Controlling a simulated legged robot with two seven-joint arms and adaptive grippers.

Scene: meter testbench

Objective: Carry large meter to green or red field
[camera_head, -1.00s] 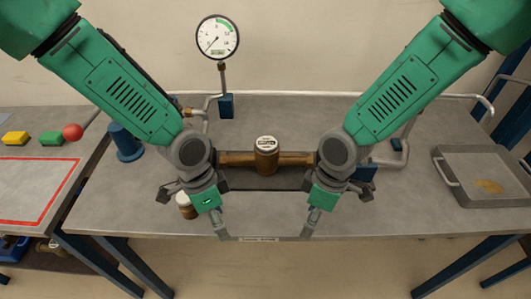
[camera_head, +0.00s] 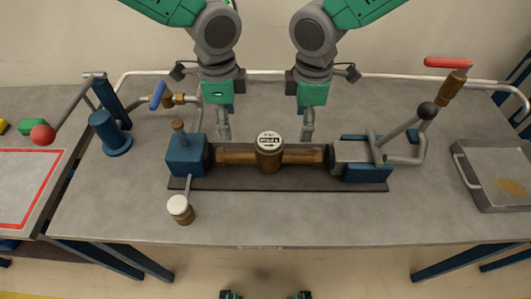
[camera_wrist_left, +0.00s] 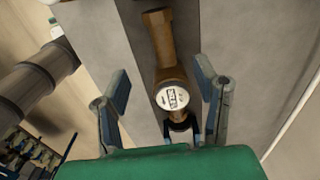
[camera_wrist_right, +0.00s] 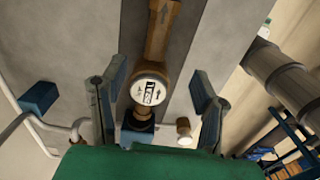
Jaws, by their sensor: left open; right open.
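The large meter (camera_head: 269,158) is a brass body with a white round dial and a pipe stub on each side. It lies horizontally on the bench between a blue left block (camera_head: 186,156) and a grey-and-blue right clamp (camera_head: 362,160). My left gripper (camera_head: 224,128) and right gripper (camera_head: 308,128) hang by the far side of its left and right stubs, pointing down. Both are open and empty. The meter shows between the spread fingers in the left wrist view (camera_wrist_left: 170,97) and the right wrist view (camera_wrist_right: 149,90). The exact fingertip height is unclear.
A red-outlined field (camera_head: 22,190) lies on the left table; no green field shows. A white-capped brass piece (camera_head: 181,209) stands in front of the left block. A black-knobbed lever (camera_head: 410,124) rises at the right clamp. A grey tray (camera_head: 495,175) sits far right.

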